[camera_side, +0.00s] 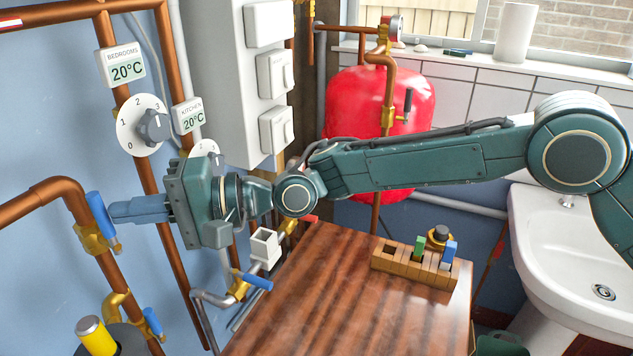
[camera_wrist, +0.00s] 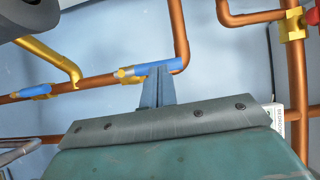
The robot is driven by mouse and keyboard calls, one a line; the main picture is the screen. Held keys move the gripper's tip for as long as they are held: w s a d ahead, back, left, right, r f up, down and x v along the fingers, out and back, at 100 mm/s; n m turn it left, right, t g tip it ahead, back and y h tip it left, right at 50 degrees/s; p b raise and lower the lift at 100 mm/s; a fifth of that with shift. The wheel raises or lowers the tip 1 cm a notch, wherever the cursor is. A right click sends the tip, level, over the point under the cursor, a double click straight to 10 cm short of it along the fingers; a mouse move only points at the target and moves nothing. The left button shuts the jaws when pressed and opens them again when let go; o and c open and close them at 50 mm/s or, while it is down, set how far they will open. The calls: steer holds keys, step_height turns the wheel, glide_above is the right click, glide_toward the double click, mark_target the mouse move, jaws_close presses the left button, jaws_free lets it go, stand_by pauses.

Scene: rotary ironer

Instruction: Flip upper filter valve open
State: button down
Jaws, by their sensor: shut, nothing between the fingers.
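The upper valve (camera_side: 90,238) is a brass body on the copper pipe at the left of the side view, with a blue lever handle (camera_side: 99,213). The handle lies roughly along the pipe, slightly tilted from it. In the wrist view the blue handle (camera_wrist: 128,70) shows behind my fingertips. My gripper (camera_side: 112,212) is shut and empty. Its fingertips are right beside the handle and seem to touch it; I cannot tell contact for sure. In the wrist view my gripper (camera_wrist: 158,70) overlaps the handle's right part. A lower blue-handled valve (camera_side: 152,321) sits below; it also shows in the wrist view (camera_wrist: 36,91).
Copper pipes (camera_side: 150,190) run down the blue wall behind my gripper. A thermostat dial (camera_side: 143,125) is above it. Another blue-handled valve (camera_side: 255,281) stands by the wooden table (camera_side: 320,300). The table holds a wooden block (camera_side: 410,267) with coloured pieces.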

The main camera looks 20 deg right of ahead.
steer(key=s+d, duration=0.2)
steer(key=d, duration=1.1)
steer(key=shift+s+d, duration=0.15)
steer(key=shift+s, duration=0.2)
steer(key=s+d+r+n+t+h, duration=0.1)
steer(key=s+d+r+h, duration=0.15)
steer(key=d, duration=0.55)
steer(key=s+d+r+n+t+h, duration=0.1)
steer(key=s+d+n+h, duration=0.2)
steer(key=d, duration=0.6)
steer(key=s+d+r+t+h, duration=0.1)
steer(key=s+d+t+h, duration=0.1)
steer(key=d+h, duration=0.45)
steer(key=s+d+f+m+g+h, duration=0.1)
steer(key=s+d+f+h, duration=0.1)
steer(key=s+d, duration=0.7)
steer(key=s+d+f+m+h, duration=0.1)
steer(key=s+d+f+h, duration=0.1)
steer(key=s+d, duration=0.7)
steer(key=shift+s+d+f+g+h, duration=0.4)
steer(key=shift+d+h, duration=0.3)
steer(key=shift+d, duration=0.3)
steer(key=shift+w+r, duration=0.1)
steer(key=shift+w, duration=0.05)
